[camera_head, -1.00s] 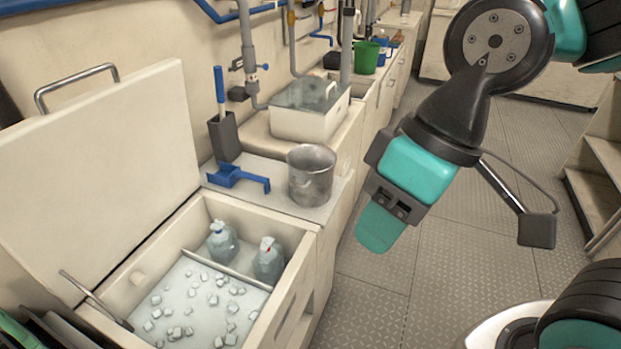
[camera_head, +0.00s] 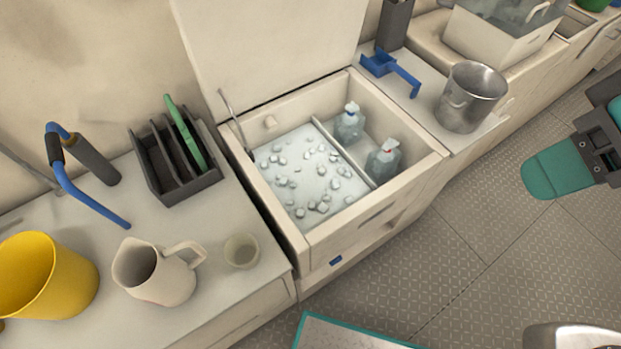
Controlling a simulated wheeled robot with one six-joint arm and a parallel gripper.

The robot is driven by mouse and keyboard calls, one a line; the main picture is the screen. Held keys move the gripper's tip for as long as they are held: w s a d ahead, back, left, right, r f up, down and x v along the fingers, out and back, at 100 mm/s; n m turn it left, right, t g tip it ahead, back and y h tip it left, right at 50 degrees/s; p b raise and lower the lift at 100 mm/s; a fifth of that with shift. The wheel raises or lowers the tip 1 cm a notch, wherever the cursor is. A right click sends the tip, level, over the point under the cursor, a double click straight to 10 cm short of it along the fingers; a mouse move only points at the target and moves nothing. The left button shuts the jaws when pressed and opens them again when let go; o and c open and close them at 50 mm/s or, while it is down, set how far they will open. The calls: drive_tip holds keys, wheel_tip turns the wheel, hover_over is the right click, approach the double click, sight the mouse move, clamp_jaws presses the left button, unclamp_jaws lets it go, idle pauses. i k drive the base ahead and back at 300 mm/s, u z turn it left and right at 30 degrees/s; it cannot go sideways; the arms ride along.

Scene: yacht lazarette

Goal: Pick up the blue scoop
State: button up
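The blue scoop (camera_head: 390,68) lies on the white counter just behind and to the right of the open ice bin (camera_head: 400,178). Its scoop end is at the left, and its handle runs right and bends down at the end. A metal bucket (camera_head: 470,97) stands to its right. My gripper (camera_head: 556,172) is at the right edge, over the floor and well away from the scoop. Only its teal end and dark body show, so I cannot tell whether its fingers are open or shut.
The bin holds ice cubes and two bottles (camera_head: 349,122), its lid (camera_head: 270,40) raised. A grey holder (camera_head: 395,20) stands behind the scoop. A yellow bucket (camera_head: 45,275), pitcher (camera_head: 155,275), cup (camera_head: 241,251) and rack (camera_head: 175,160) crowd the left counter.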

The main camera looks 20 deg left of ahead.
sight(392, 70)
drive_tip(key=z, duration=1.65)
drive_tip(key=i, duration=1.8)
drive_tip(key=u, duration=3.85)
drive_tip(key=i, duration=0.5)
